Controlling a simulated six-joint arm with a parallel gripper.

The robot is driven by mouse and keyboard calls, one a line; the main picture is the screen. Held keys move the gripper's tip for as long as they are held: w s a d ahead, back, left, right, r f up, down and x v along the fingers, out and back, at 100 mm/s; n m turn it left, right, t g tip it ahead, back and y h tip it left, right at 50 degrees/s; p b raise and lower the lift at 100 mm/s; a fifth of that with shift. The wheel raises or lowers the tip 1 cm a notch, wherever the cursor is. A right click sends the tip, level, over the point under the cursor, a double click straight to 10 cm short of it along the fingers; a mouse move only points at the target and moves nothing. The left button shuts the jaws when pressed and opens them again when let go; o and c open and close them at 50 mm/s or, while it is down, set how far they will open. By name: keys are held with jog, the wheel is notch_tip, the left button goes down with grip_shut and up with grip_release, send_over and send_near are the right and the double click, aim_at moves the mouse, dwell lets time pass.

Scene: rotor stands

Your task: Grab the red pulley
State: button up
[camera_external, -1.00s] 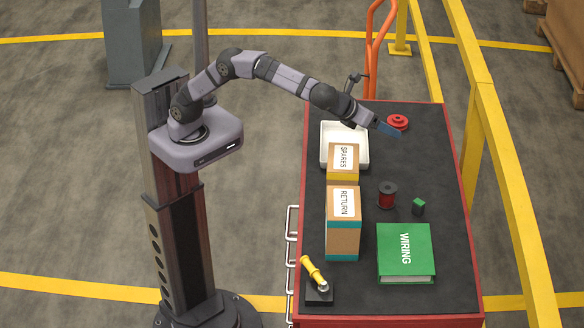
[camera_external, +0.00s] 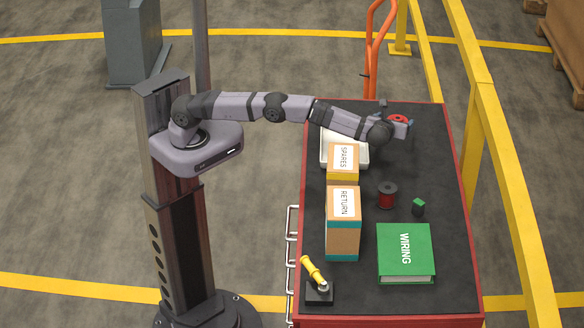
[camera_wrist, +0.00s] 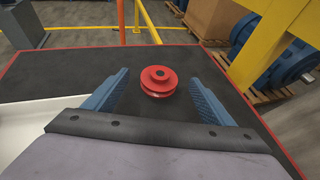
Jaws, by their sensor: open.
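The red pulley (camera_wrist: 158,82) lies flat on the black top of the cart, near its far end. In the wrist view it sits ahead of my gripper (camera_wrist: 160,92), roughly between the lines of the two blue fingers. The fingers are spread wide and hold nothing. In the external view the pulley (camera_external: 398,119) is partly hidden by my gripper (camera_external: 408,130), which is low over the cart beside it.
A white tray (camera_external: 329,159) lies left of the pulley, under my arm. Boxes marked SPARES (camera_external: 343,160) and RETURN (camera_external: 344,222), a dark red spool (camera_external: 387,196), a green block (camera_external: 418,207) and a green binder (camera_external: 405,262) stand nearer. The cart top right of the pulley is clear.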

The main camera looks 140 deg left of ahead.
aim_at(398, 117)
jog(key=shift+p+x, duration=0.8)
jog(key=shift+x, duration=1.3)
jog(key=shift+c, duration=0.7)
jog(key=c, duration=1.2)
jog(key=shift+r+b, duration=0.4)
jog(key=shift+r, duration=0.25)
notch_tip(398, 117, up, 9)
jog(key=shift+f+p, duration=0.1)
jog(key=shift+p, duration=0.8)
